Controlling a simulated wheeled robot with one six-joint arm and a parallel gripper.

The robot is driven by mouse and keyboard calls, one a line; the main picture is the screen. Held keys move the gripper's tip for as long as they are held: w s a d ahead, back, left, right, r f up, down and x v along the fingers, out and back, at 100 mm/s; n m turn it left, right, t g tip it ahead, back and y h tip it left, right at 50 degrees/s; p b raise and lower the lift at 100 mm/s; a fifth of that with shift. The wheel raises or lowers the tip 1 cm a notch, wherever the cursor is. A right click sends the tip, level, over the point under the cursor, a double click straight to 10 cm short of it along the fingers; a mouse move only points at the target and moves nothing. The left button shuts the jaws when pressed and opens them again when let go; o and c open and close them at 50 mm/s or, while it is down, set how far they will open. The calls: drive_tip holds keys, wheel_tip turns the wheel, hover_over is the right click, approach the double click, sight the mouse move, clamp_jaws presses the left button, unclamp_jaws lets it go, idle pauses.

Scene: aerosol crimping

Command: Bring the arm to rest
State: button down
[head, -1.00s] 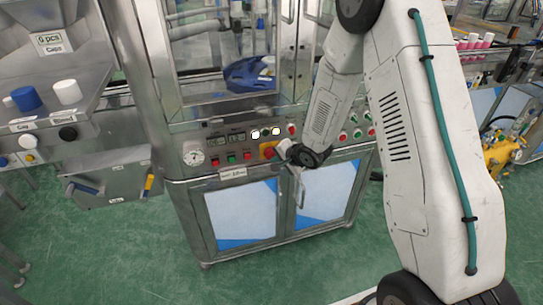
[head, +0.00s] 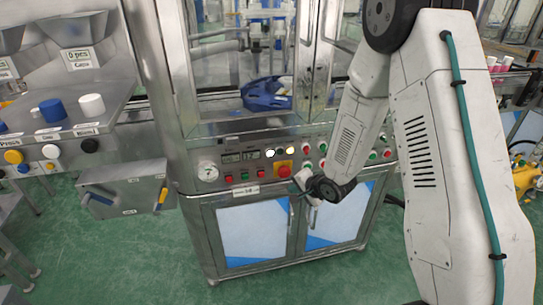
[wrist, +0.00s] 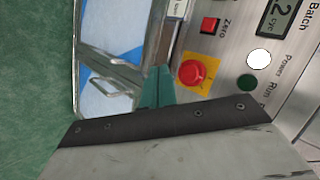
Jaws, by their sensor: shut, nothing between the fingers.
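My arm reaches down from the upper right in the head view, bent at the elbow, with its dark wrist in front of the machine's control panel (head: 232,172). My gripper (head: 301,183) is at the panel's lower edge, small and partly hidden by the wrist. In the wrist view its teal fingers (wrist: 157,88) are shut together with nothing between them. They show beside the red emergency button (wrist: 193,72) on its yellow plate. I cannot tell whether they touch the machine.
The machine's cabinet doors (head: 252,228) are below the panel. A blue part (head: 267,93) sits inside the glazed chamber. A metal side table (head: 60,125) with a blue cap (head: 53,110) and white cap (head: 91,105) is left. Green floor (head: 120,255) is open in front.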

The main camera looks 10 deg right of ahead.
drive_tip(key=s+d+f+n+g+h, duration=0.3)
drive_tip(key=s+d+f+g, duration=0.1)
drive_tip(key=s, duration=0.2)
drive_tip(key=s+d+r+n+g+h, duration=0.2)
drive_tip(key=s+d+r+n+g, duration=0.1)
drive_tip(key=s+r, duration=0.35)
drive_tip(key=s+a+r+n, duration=0.2)
drive_tip(key=s+r, duration=0.9)
drive_tip(key=r, duration=0.3)
drive_tip(key=s+a+r+n+y, duration=0.1)
drive_tip(key=s+a+r+n, duration=0.1)
drive_tip(key=s+r, duration=1)
drive_tip(key=shift+s+a+r+n+g, duration=0.3)
drive_tip(key=shift+r+n, duration=0.2)
drive_tip(key=shift+r, duration=0.35)
drive_tip(key=shift+d+f, duration=0.1)
